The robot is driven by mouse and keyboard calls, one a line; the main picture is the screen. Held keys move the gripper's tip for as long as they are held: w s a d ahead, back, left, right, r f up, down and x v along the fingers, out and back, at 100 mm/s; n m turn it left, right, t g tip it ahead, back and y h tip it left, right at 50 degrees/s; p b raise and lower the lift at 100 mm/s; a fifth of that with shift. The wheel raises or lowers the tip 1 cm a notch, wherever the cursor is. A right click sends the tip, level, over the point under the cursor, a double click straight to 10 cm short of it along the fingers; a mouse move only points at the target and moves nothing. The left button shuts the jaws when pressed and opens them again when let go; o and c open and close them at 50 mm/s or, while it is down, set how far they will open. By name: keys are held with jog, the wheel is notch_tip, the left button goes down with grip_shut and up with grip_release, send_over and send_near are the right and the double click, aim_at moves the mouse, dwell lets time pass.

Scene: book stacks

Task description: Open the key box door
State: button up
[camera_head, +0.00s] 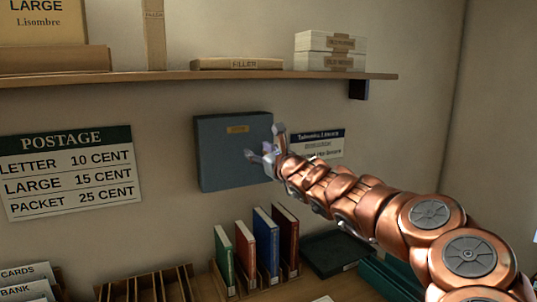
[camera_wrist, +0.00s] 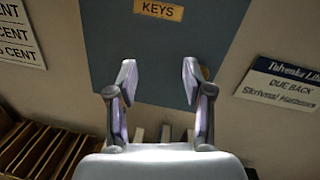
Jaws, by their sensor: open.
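The key box (camera_head: 225,155) is a blue-grey box on the wall below the shelf, with a small tan label. Its door looks closed. In the wrist view the key box (camera_wrist: 150,60) fills the upper middle, with a label reading KEYS (camera_wrist: 158,10). My gripper (camera_head: 263,145) is at the right part of the box front. In the wrist view my gripper (camera_wrist: 160,82) has its two fingers apart, with nothing between them, over the lower part of the door. I cannot tell whether a fingertip touches the door. No handle is clearly visible.
A shelf (camera_head: 170,77) with boxes runs above the key box. Upright books (camera_head: 265,240) and wooden dividers (camera_head: 150,285) stand on the counter below. A postage sign (camera_head: 68,172) is on the wall at left; a library sign (camera_head: 318,144) is right of the box.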

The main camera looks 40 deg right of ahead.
jog(key=s+d+f+m+g+h, duration=0.1)
jog(key=s+d+f+m+h, duration=0.1)
jog(key=d+f+m, duration=0.3)
jog(key=w+d+r+n+p, duration=0.1)
jog(key=w+d+r+p, duration=0.1)
jog(key=w, duration=0.5)
jog(key=shift+d+p, duration=0.4)
jog(key=shift+d, duration=0.3)
jog(key=shift+c, duration=0.3)
grip_shut()
